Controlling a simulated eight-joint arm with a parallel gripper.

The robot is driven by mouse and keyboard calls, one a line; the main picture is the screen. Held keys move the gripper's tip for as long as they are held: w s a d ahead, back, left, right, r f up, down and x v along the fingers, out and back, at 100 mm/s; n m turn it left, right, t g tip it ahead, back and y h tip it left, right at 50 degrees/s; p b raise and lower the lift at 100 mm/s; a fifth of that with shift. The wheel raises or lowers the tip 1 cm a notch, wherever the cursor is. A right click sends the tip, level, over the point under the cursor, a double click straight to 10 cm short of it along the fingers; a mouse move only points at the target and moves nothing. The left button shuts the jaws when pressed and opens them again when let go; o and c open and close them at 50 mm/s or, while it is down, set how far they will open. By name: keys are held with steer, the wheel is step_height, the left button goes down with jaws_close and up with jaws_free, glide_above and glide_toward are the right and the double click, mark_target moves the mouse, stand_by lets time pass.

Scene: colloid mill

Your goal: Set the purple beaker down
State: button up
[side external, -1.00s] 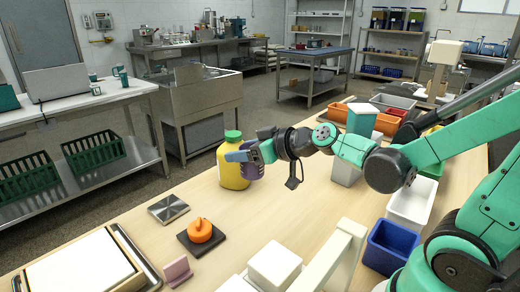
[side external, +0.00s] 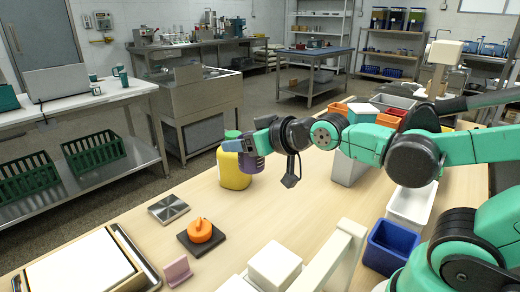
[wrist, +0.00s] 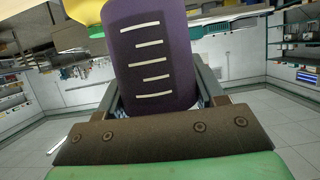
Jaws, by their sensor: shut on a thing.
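The purple beaker (side external: 252,163) is held by my gripper (side external: 240,148) above the wooden table. In the wrist view the beaker (wrist: 151,55) fills the space between the fingers, and its white graduation marks face the camera. It looks slightly tilted there. My gripper is shut on it. In the side view the gripper's fingers cover part of the beaker. Just behind it stands a yellow bottle with a green cap (side external: 231,172), partly hidden by the beaker and gripper. I cannot tell whether beaker and bottle touch.
On the table (side external: 265,215) are a metal plate (side external: 168,209), an orange object on a dark pad (side external: 201,231) and a pink stand (side external: 176,271). A blue bin (side external: 389,246) and white bin (side external: 411,206) stand at right. The table's middle is clear.

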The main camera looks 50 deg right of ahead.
step_height(320, 180, up, 3)
steer(key=shift+r, duration=0.1)
steer(key=shift+d+f, duration=0.2)
steer(key=shift+f, duration=0.1)
steer(key=s+d+f+m+g+h, duration=0.3)
steer(key=d+f+m+g+h, duration=0.15)
steer(key=d+m+h, duration=0.5)
steer(key=s+d+r+m+g+h, duration=0.1)
steer(key=s+d+r+m+g, duration=0.25)
steer(key=m+g, duration=0.45)
steer(key=s+d+r+m+g+h, duration=0.1)
steer(key=s+d+r+m+g, duration=0.1)
steer(key=s+d+m+g, duration=0.45)
steer(key=shift+w+a+f+m+g, duration=0.15)
steer(key=shift+w+a+f+g, duration=0.25)
steer(key=shift+f, duration=2.9)
steer(key=shift+w+a+f+m+g, duration=0.15)
steer(key=shift+a+f+g, duration=0.35)
steer(key=shift+f, duration=2.85)
steer(key=shift+w+a+f+m+g, duration=0.1)
steer(key=shift+w+a+f+g, duration=0.35)
steer(key=shift+f, duration=2.85)
steer(key=shift+s+a, duration=0.15)
